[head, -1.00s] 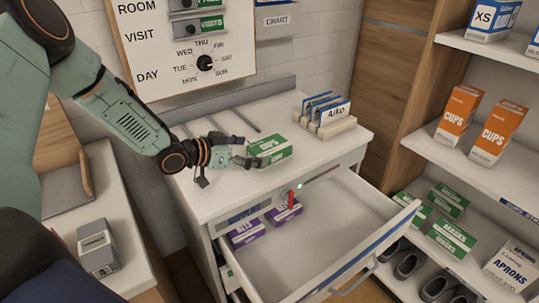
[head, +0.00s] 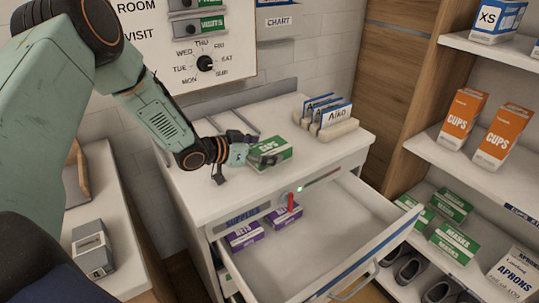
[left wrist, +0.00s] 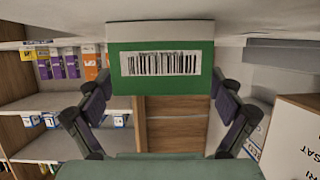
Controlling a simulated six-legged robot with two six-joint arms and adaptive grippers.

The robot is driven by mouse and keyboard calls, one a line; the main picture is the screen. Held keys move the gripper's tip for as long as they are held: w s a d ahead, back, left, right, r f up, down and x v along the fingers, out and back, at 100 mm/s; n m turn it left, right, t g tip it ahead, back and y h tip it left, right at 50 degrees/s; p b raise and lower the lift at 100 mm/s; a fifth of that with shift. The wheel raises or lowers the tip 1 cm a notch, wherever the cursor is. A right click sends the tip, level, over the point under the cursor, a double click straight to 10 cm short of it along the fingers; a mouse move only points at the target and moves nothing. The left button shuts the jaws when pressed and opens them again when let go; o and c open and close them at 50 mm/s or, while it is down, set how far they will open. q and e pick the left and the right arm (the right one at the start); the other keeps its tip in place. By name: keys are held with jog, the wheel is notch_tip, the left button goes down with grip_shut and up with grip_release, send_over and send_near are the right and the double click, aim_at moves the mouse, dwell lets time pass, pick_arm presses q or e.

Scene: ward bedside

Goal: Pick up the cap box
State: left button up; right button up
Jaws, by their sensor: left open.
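A green and white box (head: 270,152) lies on the white cabinet top, its label partly covered and not readable, so I cannot confirm it is the cap box. My left gripper (head: 254,158) is open at the box's left end, with its fingers overlapping the box in the head view. In the left wrist view the box's green end with a barcode (left wrist: 160,70) sits straight ahead, between the spread fingers of my left gripper (left wrist: 161,88). I cannot tell whether either finger touches it. My right gripper is not in view.
A card holder (head: 328,122) stands behind the box to the right. Shelves on the right hold orange cup boxes (head: 460,123) and green boxes (head: 453,243).

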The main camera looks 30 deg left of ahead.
pick_arm(q)
jog(key=c, duration=1.3)
jog(key=shift+o, duration=0.2)
